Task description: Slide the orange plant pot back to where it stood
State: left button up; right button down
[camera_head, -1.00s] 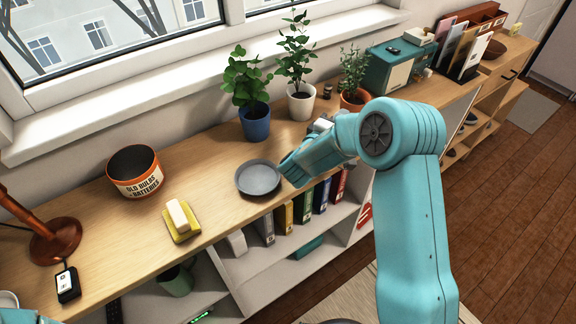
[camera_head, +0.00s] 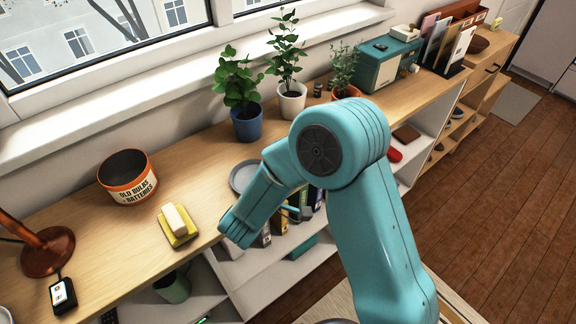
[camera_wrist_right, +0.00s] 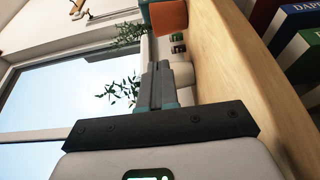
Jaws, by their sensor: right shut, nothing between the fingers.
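The orange plant pot (camera_head: 345,92) stands upright on the wooden sideboard top with a small leafy plant in it. It is right of the white pot, in front of the teal box, and my right arm partly covers it in the head view. In the right wrist view the orange pot (camera_wrist_right: 168,17) is at the top, beyond the fingertips and apart from them. My right gripper (camera_wrist_right: 158,68) is shut and empty. In the head view its fingers are hidden by my arm. My left gripper is not in view.
A white pot (camera_head: 291,104), a blue pot (camera_head: 247,124) and a grey dish (camera_head: 242,178) stand left of the orange pot. The teal box (camera_head: 385,65) is close behind it. Binders fill the shelf below.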

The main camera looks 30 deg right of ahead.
jog(key=shift+v, duration=1.7)
